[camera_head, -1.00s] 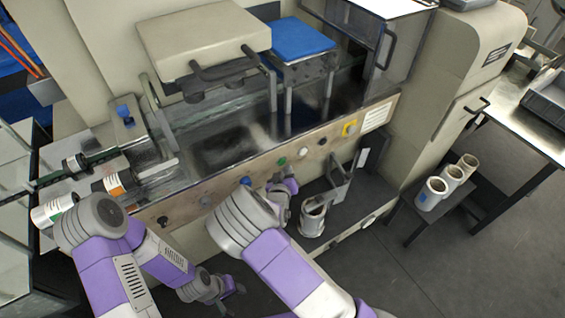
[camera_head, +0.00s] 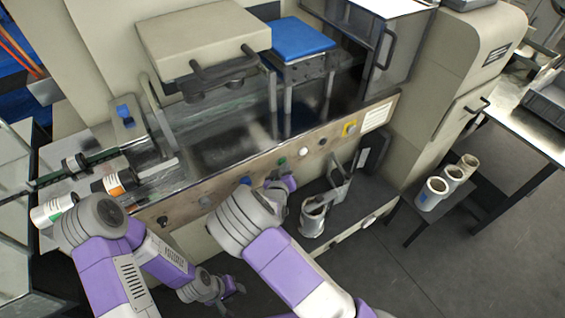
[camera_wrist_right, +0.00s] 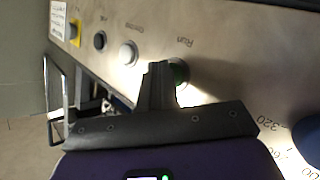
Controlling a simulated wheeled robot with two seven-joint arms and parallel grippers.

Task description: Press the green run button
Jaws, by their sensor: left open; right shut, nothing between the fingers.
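The green run button (camera_head: 282,161) is on the front panel (camera_head: 225,190) of the machine. In the right wrist view the green button (camera_wrist_right: 180,72) shows just right of my fingertips, partly hidden by them, under an upside-down "Run" label. My right gripper (camera_wrist_right: 158,72) is shut and empty, with its tips at the near side of the button; I cannot tell whether they touch it. In the head view this gripper (camera_head: 284,174) is just below the button, partly hidden by its own wrist. My left gripper (camera_head: 232,291) is open and empty, low in front of the machine.
A blue button (camera_head: 245,181) is to the left. White rolls (camera_head: 432,193) stand on a side stand. A bin-like roll (camera_head: 312,218) sits below the panel.

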